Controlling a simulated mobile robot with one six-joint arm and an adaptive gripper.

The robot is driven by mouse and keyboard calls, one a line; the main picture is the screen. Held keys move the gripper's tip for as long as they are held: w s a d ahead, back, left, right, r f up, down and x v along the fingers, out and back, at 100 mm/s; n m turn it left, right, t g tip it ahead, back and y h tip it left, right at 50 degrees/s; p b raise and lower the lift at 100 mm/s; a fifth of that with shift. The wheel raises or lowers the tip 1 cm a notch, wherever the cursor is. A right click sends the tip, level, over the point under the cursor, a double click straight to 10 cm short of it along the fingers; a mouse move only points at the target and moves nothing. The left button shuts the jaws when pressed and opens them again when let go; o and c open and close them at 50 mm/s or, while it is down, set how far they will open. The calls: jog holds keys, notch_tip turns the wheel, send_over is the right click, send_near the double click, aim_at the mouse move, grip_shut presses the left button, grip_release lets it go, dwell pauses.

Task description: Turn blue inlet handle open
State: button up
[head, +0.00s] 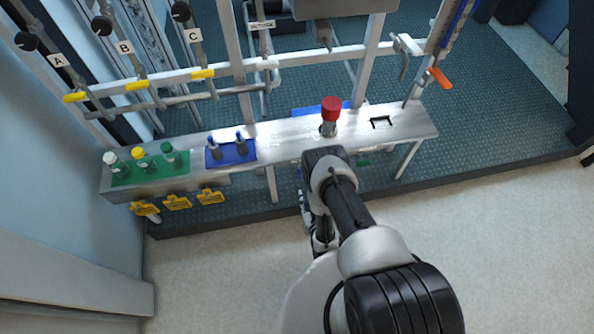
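No blue inlet handle can be made out for certain. Blue shows on a vertical part (455,22) at the upper right, on a flat piece (312,111) behind the bench, and on a small blue mat (232,152) with two dark blue-topped items on the bench. My arm reaches up from the bottom to the bench's front edge. What seems to be my gripper (306,208) is partly hidden beside and below my arm links, in front of the bench. Its fingers are too small to read, and I see nothing held in it.
The metal bench (280,147) carries a red-capped vessel (330,117), a black bracket (381,121) and a green mat (150,176) with bottles. Yellow tags (177,202) hang at its front. Pipes with yellow handles (137,85) and an orange lever (439,78) stand behind. The floor at right is clear.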

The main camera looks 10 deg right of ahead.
aim_at(300, 173)
jog(key=b+x, duration=0.6)
jog(key=x, duration=0.9)
jog(key=shift+f, duration=0.15)
jog(key=shift+w+f, duration=0.2)
jog(key=shift+w, duration=0.5)
jog(key=shift+c, duration=0.2)
grip_shut()
